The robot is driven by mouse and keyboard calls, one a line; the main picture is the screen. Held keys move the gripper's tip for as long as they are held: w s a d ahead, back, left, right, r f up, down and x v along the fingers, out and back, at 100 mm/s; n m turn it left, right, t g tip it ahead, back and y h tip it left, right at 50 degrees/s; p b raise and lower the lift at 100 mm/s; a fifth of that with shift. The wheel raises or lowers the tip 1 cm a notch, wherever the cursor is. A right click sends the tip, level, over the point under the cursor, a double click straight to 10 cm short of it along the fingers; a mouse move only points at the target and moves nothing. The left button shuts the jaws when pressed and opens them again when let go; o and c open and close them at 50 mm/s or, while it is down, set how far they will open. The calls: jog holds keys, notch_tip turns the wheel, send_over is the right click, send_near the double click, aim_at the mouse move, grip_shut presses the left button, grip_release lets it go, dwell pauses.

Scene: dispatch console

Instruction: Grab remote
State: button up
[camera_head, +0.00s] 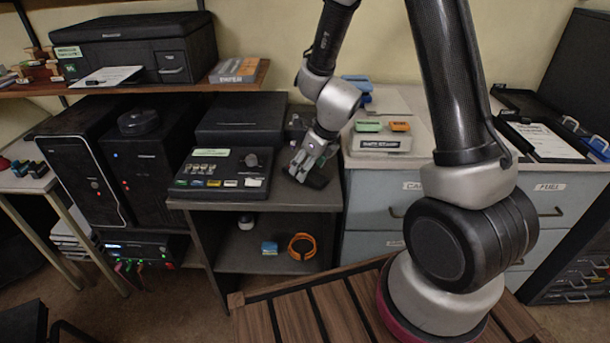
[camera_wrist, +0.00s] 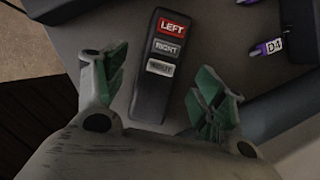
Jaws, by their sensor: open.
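The remote (camera_wrist: 152,88) is a slim black handset lying on the dark grey top of the desk unit. It has a red "LEFT" button, a grey "RIGHT" button and a pale third button whose label is hard to read. In the wrist view my gripper (camera_wrist: 160,85) is open, with one green-padded finger on each side of the remote and a gap on both sides. In the head view my gripper (camera_head: 312,172) is low over the right end of the desk unit, and the remote is mostly hidden by it there.
A black control panel (camera_head: 222,174) with switches and coloured buttons sits left of my gripper. A black box (camera_head: 240,118) stands behind. A grey cabinet (camera_head: 385,200) adjoins on the right. In the wrist view, purple-ended items, one tagged D4 (camera_wrist: 268,47), lie right of the remote.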

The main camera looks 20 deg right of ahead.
jog(key=shift+x, duration=0.85)
jog(key=c, duration=1.2)
jog(key=shift+o, duration=0.2)
jog(key=shift+r, duration=0.15)
